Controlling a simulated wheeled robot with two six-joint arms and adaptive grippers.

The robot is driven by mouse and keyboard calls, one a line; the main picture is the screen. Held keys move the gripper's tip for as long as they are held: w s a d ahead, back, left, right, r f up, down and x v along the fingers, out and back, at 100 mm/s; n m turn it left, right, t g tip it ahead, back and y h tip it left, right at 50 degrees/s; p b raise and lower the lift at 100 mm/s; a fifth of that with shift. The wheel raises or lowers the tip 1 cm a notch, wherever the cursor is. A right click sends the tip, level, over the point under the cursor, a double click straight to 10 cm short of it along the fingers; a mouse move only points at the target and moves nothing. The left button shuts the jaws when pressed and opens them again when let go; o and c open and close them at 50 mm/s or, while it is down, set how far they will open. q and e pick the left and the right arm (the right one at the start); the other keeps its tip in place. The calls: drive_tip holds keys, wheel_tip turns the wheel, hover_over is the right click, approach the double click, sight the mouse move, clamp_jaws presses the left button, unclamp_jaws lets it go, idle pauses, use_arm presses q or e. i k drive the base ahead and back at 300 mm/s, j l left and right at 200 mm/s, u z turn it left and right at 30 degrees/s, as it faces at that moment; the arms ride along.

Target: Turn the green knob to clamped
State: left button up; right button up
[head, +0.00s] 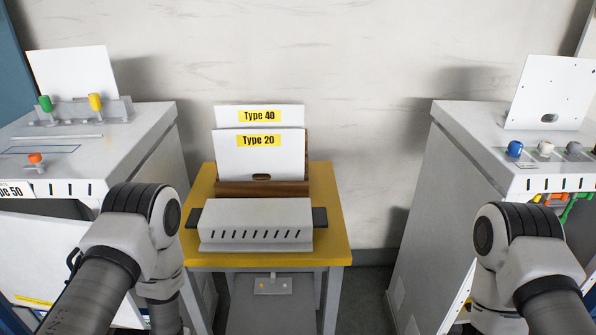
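The green knob (45,103) stands on a grey bracket at the back of the left cabinet's top, in front of a white panel. A yellow knob (95,102) stands to its right on the same bracket. The green knob's clamp setting is too small to read. My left arm comes in at the lower left and my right arm at the lower right. Both bend downward, and neither gripper's fingers show. Neither arm touches the green knob.
An orange knob (36,158) sits at the left cabinet's (150,122) front. A yellow table (335,225) in the middle holds panels marked Type 40 (228,115) and Type 20 (230,160) and a slotted grey box (256,220). The right cabinet (460,118) carries a blue knob (514,149) and a white panel (545,85).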

sight(46, 104)
drive_tip(key=u, duration=1.45)
